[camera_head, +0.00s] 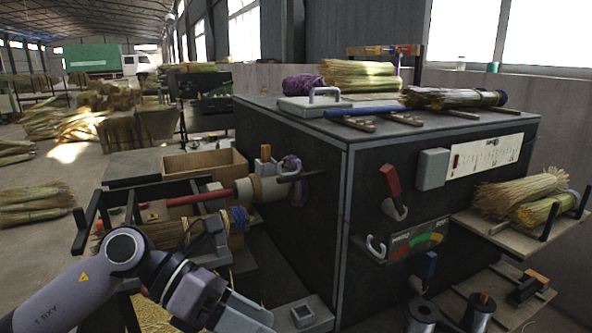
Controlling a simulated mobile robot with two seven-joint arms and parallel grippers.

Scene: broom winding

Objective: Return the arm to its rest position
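My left arm comes in from the lower left. Its gripper (245,316) is at the bottom of the view, low in front of the winding machine (290,200). The fingertips are small and cut close to the frame's lower edge, so I cannot tell whether they are open or shut. No held object shows clearly. A red-handled shaft (200,198) runs into a pale hub on the machine's left face, above the gripper. A bundle of bristles (195,230) lies in the black frame behind my wrist. My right arm and gripper are not in view.
A grey square block (304,313) is just right of the gripper. Wire spools (480,310) and a bristle shelf (520,232) stand at right. A wooden box (205,165) is behind.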

